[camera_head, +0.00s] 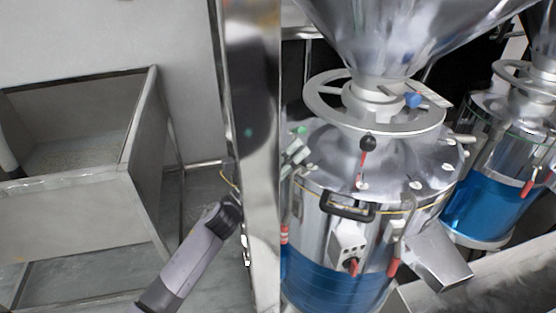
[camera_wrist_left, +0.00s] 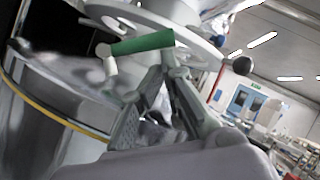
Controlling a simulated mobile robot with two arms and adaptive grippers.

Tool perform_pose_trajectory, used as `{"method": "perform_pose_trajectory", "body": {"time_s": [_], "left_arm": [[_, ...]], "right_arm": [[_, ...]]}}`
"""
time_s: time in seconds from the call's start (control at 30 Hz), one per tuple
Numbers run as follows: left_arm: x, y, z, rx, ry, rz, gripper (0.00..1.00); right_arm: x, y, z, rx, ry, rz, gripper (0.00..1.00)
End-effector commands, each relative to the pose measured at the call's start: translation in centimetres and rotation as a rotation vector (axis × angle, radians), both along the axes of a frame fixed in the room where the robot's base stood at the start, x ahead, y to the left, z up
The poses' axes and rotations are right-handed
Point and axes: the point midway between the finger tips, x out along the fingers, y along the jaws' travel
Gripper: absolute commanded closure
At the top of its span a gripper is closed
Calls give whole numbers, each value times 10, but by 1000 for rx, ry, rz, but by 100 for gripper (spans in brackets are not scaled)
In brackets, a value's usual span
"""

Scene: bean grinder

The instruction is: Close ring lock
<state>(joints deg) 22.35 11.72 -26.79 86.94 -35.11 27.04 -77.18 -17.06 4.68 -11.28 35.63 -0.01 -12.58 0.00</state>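A steel grinder (camera_head: 378,195) with a blue lower body stands right of centre in the head view. A thin yellow line (camera_head: 412,206) runs around its drum below the lid; it also shows in the wrist view (camera_wrist_left: 55,115). A green handle (camera_wrist_left: 142,43) with a pale peg beside it stands out from the grinder's side; in the head view its green end (camera_head: 302,130) is small. My left gripper (camera_wrist_left: 165,68) has its fingertips close together just below the handle's right end. Contact is unclear. A shiny upright panel hides much of this gripper in the head view. My right gripper is not in view.
The shiny upright panel (camera_head: 252,120) stands between my left forearm and the grinder. A grey open bin (camera_head: 75,205) is at the left. The grinder carries a handwheel (camera_head: 425,120), a black-knobbed lever (camera_head: 368,143) and a spout (camera_head: 438,262). A second grinder (camera_head: 490,205) stands at the right.

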Motion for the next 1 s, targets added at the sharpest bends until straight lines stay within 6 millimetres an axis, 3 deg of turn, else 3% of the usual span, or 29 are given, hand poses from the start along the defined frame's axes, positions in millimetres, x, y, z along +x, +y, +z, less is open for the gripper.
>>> {"method": "perform_pose_trajectory", "body": {"time_s": [0.37,1.0], "left_arm": [[4,-5,0,3,3,1,100],[4,-4,5,-15,55,2,100]], "right_arm": [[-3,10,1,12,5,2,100],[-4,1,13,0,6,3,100]]}}
